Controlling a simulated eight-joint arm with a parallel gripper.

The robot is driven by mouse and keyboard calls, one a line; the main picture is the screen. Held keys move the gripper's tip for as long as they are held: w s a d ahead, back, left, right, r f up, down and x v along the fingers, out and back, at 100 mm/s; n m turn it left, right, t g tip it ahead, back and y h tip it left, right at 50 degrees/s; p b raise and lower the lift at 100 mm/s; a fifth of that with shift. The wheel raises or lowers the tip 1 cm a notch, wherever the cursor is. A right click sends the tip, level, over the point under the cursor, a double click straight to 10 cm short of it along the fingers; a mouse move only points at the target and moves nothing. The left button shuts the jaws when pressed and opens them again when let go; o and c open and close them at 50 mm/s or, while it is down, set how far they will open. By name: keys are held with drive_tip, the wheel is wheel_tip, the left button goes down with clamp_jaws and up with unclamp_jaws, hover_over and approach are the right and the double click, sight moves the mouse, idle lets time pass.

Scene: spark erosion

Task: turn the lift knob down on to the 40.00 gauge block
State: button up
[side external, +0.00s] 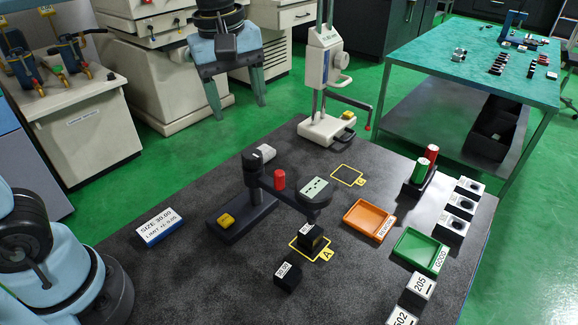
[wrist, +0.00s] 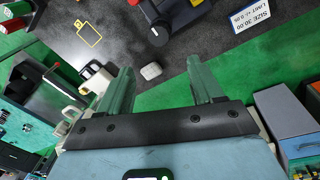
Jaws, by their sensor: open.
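I cannot tell which part is the lift knob. A dark block (side external: 313,238) stands on yellow mark A (side external: 326,254) beneath the head; its label is unreadable, and so is any gap above it. Another labelled dark block (side external: 288,276) lies nearer. My gripper (side external: 240,111) is open and empty, behind the bench and away from the stand; its fingers (wrist: 160,75) also show in the wrist view.
A sign reading SIZE 30.00 (side external: 161,227) stands left of the comparator. A tall white stand with a crank (side external: 325,65) is at the back. Orange (side external: 386,231) and green (side external: 437,266) trays lie right.

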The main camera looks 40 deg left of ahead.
sight(253, 154)
drive_tip(key=f+n, duration=0.1)
drive_tip(key=f, duration=0.2)
drive_tip(key=d+f+n+g, duration=0.1)
drive_tip(key=f, duration=0.3)
drive_tip(key=w+f+n, duration=0.1)
drive_tip(key=f, duration=0.2)
drive_tip(key=shift+d+f, duration=0.15)
drive_tip(key=shift+f, duration=0.05)
idle(0.3)
drive_tip(key=c, duration=1.1)
